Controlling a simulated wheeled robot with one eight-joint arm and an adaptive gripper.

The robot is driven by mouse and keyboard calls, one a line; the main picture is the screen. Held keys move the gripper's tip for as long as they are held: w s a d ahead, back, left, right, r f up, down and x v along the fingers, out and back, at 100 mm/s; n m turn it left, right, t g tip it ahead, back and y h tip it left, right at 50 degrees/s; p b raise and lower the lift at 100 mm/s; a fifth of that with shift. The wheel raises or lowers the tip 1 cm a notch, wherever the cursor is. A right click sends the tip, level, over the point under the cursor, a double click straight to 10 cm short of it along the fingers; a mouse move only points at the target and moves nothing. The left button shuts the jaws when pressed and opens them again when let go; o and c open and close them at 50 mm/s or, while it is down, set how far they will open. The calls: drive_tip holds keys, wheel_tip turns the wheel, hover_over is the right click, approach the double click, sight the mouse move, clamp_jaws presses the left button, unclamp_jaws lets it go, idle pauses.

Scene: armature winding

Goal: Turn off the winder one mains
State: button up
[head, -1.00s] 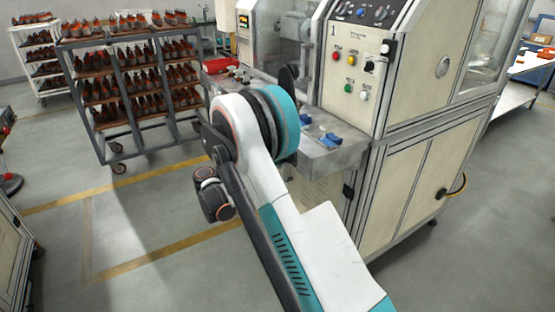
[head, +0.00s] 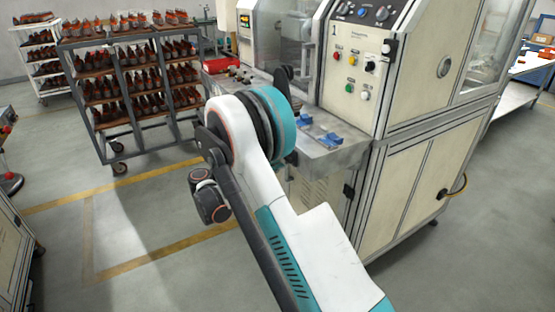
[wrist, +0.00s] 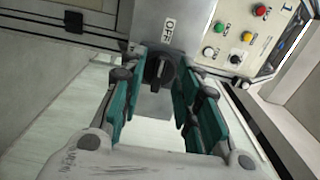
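Winder one (head: 410,180) is the cream machine marked "1" in the head view. In the wrist view, a black rotary switch (wrist: 158,73) sits on a grey metal box. An "OFF" label (wrist: 169,31) is on the box beyond the knob. My gripper (wrist: 160,80) is open, its teal fingers on the left and right of the switch. I cannot tell whether they touch it. In the head view my arm hides the gripper and this switch.
The winder's button panel (head: 357,75) has red, yellow, green and white buttons; it also shows at the wrist view's upper right (wrist: 238,38). A grey ledge (head: 330,150) holds blue parts. A rack (head: 128,90) of armatures stands left.

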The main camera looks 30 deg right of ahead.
drive_tip(key=a, duration=1)
drive_tip(key=shift+s+a, duration=0.15)
drive_tip(key=shift+a, duration=0.1)
